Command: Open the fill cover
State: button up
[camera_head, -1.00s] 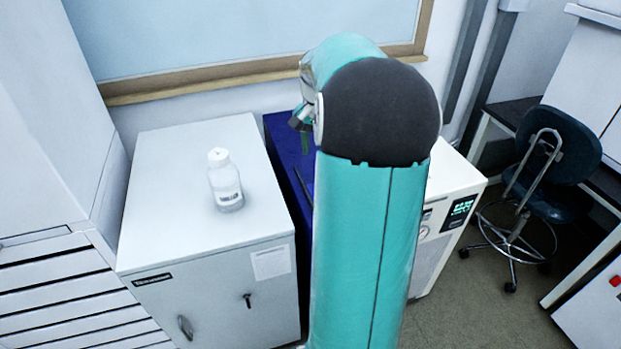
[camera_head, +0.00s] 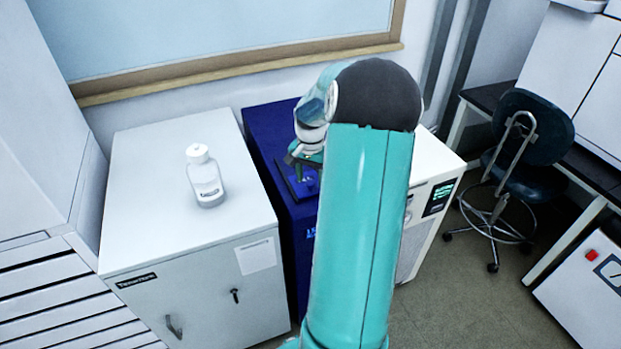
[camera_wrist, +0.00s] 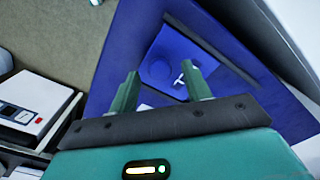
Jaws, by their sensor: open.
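The blue unit (camera_head: 268,135) stands between the white cabinet and my arm. On its top is a dark square panel (camera_head: 297,180), partly hidden by my gripper (camera_head: 306,158). In the wrist view, the blue unit (camera_wrist: 125,50) has a lighter blue square area (camera_wrist: 180,48) with a round shape on it and a small white T-shaped piece (camera_wrist: 182,80). I cannot tell for sure which part is the fill cover. My gripper (camera_wrist: 162,76) is open and empty above this top, its right finger close to the T-shaped piece in the picture. Contact is not visible.
A white cabinet (camera_head: 130,235) with a white bottle (camera_head: 205,177) on top stands left of the blue unit. A white instrument with a green display (camera_head: 440,195) stands to the right, partly behind my arm. A dark chair (camera_head: 530,140) is farther right, with open floor (camera_head: 450,300) before it.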

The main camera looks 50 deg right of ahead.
jog(key=shift+f, duration=0.45)
grip_shut()
jog(key=shift+w+d, duration=0.65)
jog(key=shift+w, duration=0.45)
jog(key=shift+w+d, duration=0.65)
jog(key=shift+w, duration=0.5)
jog(key=shift+w+d, duration=0.65)
jog(key=shift+w, duration=0.45)
jog(key=shift+r, duration=0.1)
grip_release()
jog(key=shift+s, duration=0.1)
